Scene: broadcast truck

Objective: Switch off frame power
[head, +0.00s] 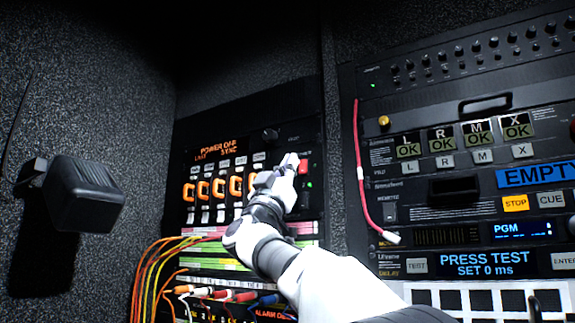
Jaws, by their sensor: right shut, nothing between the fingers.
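The frame (190,136) is a dark rack panel at the centre-left of the head view. The gripper hides part of the panel. My left gripper is out of view.
Orange and yellow cables (150,268) hang at the lower left. A black box (86,193) sticks out from the left wall. A pink cable (361,175) hangs down the right rack's left edge. The right rack carries buttons and a "PRESS TEST" display (485,263).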

